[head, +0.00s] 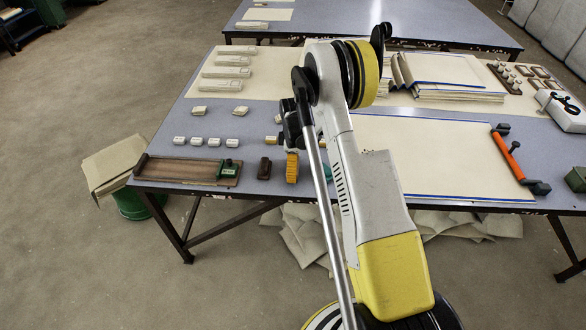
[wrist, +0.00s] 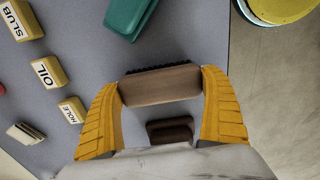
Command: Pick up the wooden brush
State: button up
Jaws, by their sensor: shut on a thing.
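The wooden brush (wrist: 160,86) is a brown block with a strip of dark bristles along its far edge in the wrist view. My gripper (wrist: 162,82) is shut on it, with one yellow ridged finger against each end. In the head view my gripper (head: 292,167) is over the table's near edge, and the brush is hidden behind it. I cannot tell whether the brush touches the table. A second dark brown block (wrist: 170,131) lies closer to the palm in the wrist view, apart from the fingers; it shows in the head view (head: 264,168) left of my gripper.
Small labelled blocks (wrist: 49,72) and a teal object (wrist: 130,15) lie nearby. A wooden board (head: 183,170) with a green item lies at the table's left corner. A large cream sheet (head: 440,155) covers the right side. The grey table's (head: 240,120) near edge is close.

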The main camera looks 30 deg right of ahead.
jog(key=shift+r, duration=0.1)
notch_tip(320, 180, up, 4)
jog(key=shift+f+p, duration=0.1)
jog(key=shift+p, duration=0.8)
jog(key=d+r+p, duration=0.1)
jog(key=d+r, duration=0.2)
jog(key=d, duration=0.3)
jog(key=s+d+r+p, duration=0.1)
jog(key=d+r+p, duration=0.1)
jog(key=d+r, duration=0.2)
jog(key=shift+d, duration=0.85)
jog(key=o, duration=0.7)
jog(key=shift+c, duration=0.2)
jog(key=c, duration=0.7)
jog(key=shift+o, duration=0.2)
